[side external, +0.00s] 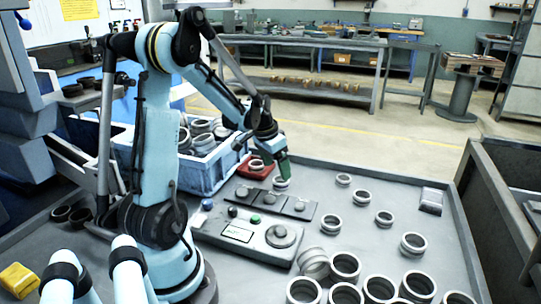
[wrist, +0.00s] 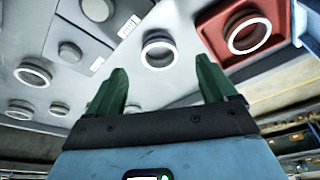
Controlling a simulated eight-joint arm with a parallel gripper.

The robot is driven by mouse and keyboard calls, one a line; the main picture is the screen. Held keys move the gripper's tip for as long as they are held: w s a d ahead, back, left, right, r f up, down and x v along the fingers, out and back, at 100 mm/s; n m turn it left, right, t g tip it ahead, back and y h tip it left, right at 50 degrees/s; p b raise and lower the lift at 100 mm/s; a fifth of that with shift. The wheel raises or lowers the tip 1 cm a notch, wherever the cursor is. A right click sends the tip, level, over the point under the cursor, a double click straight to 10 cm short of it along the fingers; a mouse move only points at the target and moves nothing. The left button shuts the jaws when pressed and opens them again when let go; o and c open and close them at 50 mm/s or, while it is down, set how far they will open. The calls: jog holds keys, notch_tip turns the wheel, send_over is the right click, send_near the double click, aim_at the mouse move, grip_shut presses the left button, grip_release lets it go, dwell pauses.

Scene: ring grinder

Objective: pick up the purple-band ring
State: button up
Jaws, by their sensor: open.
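My gripper (side external: 279,160) has dark green fingers and hangs low over the table. Its jaws are open and nothing is between them. In the wrist view my gripper (wrist: 162,75) has its fingers spread. A small grey ring (side external: 281,183) lies flat just below the fingertips. In the wrist view a ring (wrist: 159,49) shows beyond the gap between the fingers, apart from both. Another ring (side external: 257,164) lies in the red tray (side external: 247,173), left of the gripper.
A grey control panel (side external: 262,233) with knobs stands close in front. A blue crate (side external: 212,177) full of rings is to the left. Several small rings, such as one ring (side external: 361,197), are spread to the right, with larger rings at the front. Bare table lies between them.

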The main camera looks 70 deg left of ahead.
aim_at(280, 177)
jog(key=shift+x, duration=2.55)
jog(key=shift+w, duration=0.1)
jog(key=shift+r, duration=0.1)
jog(key=c, duration=1.2)
